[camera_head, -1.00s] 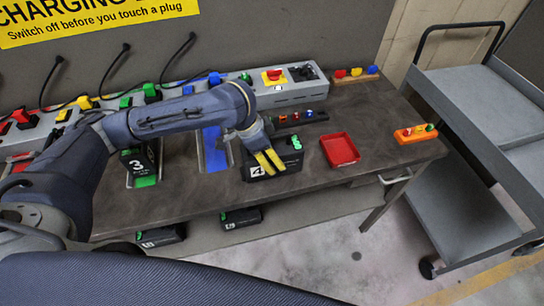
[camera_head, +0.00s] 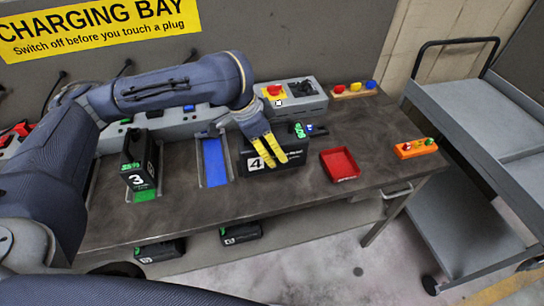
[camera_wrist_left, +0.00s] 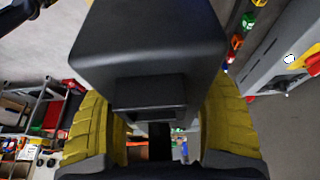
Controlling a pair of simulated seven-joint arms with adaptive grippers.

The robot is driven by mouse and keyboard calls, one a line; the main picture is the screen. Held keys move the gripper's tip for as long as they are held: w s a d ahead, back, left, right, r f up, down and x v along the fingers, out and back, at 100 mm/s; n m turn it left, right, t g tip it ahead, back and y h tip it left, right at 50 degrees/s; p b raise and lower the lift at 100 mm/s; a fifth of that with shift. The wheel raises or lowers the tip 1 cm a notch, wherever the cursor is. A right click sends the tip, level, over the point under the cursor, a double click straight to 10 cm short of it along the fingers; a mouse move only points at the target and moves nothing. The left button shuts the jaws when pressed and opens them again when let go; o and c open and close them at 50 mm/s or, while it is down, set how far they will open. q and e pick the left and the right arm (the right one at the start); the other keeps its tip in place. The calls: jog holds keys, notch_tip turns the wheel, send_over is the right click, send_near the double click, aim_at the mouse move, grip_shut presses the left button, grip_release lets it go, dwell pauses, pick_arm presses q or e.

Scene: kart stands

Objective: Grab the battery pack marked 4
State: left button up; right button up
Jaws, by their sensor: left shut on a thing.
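The battery pack marked 4 (camera_head: 292,159) is a black block with a white number label on its front. It is at the right of the blue slot, over the dark workbench (camera_head: 335,120). My left gripper (camera_head: 274,160), with yellow fingers, reaches it from above and is shut on it. In the left wrist view the pack's black body (camera_wrist_left: 150,45) fills the middle between the two yellow fingers (camera_wrist_left: 155,130). The fingers hide part of the pack in the head view. Whether its underside touches the bench cannot be told. My right gripper is out of view.
Battery pack 3 (camera_head: 138,160) stands in a green slot at left; an empty blue slot (camera_head: 214,162) lies between. A red tray (camera_head: 340,164) is just right of pack 4. An orange block (camera_head: 416,148) and a grey cart (camera_head: 470,140) are farther right. More packs (camera_head: 241,233) sit below.

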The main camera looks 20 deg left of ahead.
aim_at(275, 121)
pick_arm(q)
notch_tip(275, 121, up, 10)
jog(key=shift+f, duration=0.15)
dwell(0.4)
